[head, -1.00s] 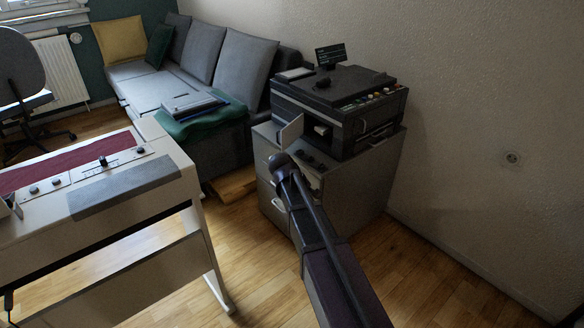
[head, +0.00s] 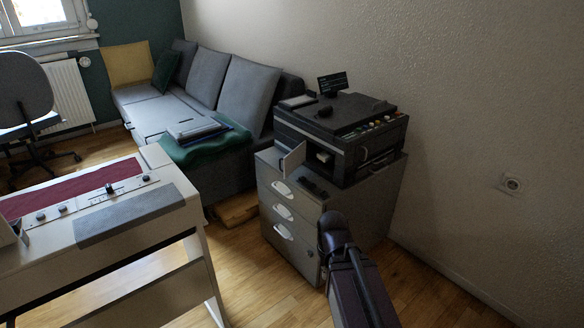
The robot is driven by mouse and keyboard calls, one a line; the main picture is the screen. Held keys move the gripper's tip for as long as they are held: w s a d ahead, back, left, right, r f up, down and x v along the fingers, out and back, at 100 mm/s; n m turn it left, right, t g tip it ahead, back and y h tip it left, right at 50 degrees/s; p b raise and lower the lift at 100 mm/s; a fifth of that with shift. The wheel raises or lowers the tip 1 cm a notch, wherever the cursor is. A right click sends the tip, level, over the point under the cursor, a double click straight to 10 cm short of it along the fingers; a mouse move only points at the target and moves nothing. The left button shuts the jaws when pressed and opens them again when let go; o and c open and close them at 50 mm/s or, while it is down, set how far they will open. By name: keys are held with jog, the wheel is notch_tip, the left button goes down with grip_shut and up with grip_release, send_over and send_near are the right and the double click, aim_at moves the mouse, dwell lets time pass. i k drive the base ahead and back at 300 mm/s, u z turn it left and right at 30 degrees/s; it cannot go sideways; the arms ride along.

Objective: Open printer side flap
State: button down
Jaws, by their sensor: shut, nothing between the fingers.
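The black printer (head: 341,128) stands on a grey drawer cabinet (head: 282,205). A pale side flap (head: 293,158) stands out from the printer's left side, swung open beside a dark opening with something white inside (head: 323,156). Dark small items (head: 313,186) lie on the cabinet top in front of the printer. My dark arm reaches up from the bottom right, and its rounded end shows in front of the cabinet, below and right of the flap and apart from it in the picture. I cannot make out my gripper's fingers.
A grey sofa (head: 165,105) with cushions lies behind, and a chair (head: 25,95) is at the far left. Wooden floor (head: 250,270) is clear between piano and cabinet. A wall (head: 470,130) bounds the right.

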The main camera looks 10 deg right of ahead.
aim_at(294, 159)
jog(key=u, duration=0.05)
jog(key=k, duration=1.3)
jog(key=z, duration=0.4)
jog(key=i, duration=1.8)
jog(key=u, duration=0.25)
